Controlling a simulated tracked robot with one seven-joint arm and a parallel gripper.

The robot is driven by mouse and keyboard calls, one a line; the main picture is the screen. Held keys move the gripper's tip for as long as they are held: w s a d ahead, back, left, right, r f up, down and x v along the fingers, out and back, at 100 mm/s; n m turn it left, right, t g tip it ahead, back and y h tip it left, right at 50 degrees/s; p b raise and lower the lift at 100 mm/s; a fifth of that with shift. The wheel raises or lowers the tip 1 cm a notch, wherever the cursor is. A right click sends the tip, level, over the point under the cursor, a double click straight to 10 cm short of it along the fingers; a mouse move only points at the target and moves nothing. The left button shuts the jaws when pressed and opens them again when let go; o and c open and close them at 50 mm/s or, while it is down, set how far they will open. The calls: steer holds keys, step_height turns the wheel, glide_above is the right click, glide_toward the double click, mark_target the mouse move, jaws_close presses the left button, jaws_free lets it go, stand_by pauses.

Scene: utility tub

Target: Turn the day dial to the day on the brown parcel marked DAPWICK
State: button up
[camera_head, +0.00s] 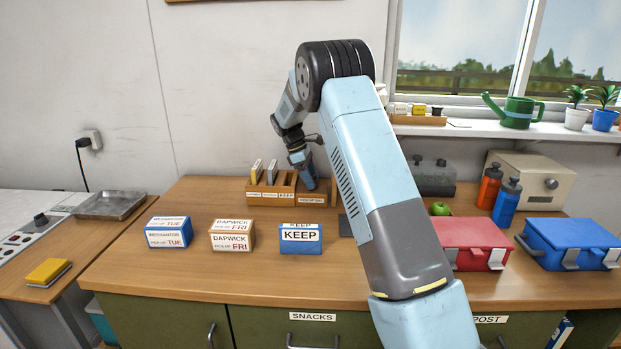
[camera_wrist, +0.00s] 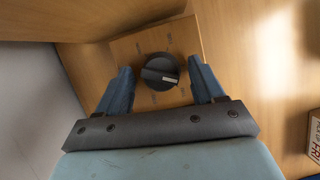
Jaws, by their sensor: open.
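The brown parcel (camera_head: 231,242) stands on the counter in the head view, its label reading DAPWICK, PICK-UP FRI. The day dial (camera_wrist: 160,70) is a round black knob on a wooden plate (camera_wrist: 127,48) in the wrist view. A pale mark on the knob points to the right and slightly down in that view. The small day markings around it are too blurred to read. My gripper (camera_wrist: 160,66) is open, one blue finger on each side of the knob; I cannot tell whether either touches it. In the head view my gripper (camera_head: 304,172) is over the wooden PICK-UP DAY box (camera_head: 312,200), hiding the dial.
A wooden rack (camera_head: 270,198) with upright cards stands just left of the dial box. A blue-and-white TUE parcel (camera_head: 168,232) and a blue KEEP box (camera_head: 300,238) flank the brown parcel. Red (camera_head: 470,240) and blue (camera_head: 570,240) lidded boxes stand right.

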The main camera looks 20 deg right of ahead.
steer(key=shift+c, duration=0.5)
steer(key=c, duration=0.9)
steer(key=shift+c, duration=0.2)
steer(key=shift+m, duration=0.3)
steer(key=m+g+y, duration=0.1)
steer(key=m, duration=0.2)
steer(key=shift+w+d, duration=0.1)
steer(key=shift+w, duration=0.05)
steer(key=m+g+y, duration=0.1)
steer(key=m, duration=0.4)
steer(key=shift+d, duration=0.15)
steer(key=m+y, duration=0.2)
steer(key=m, duration=0.2)
steer(key=shift+d+g, duration=0.1)
steer(key=shift+g, duration=0.2)
steer(key=shift+m+y, duration=0.8)
steer(key=shift+m, duration=1.2)
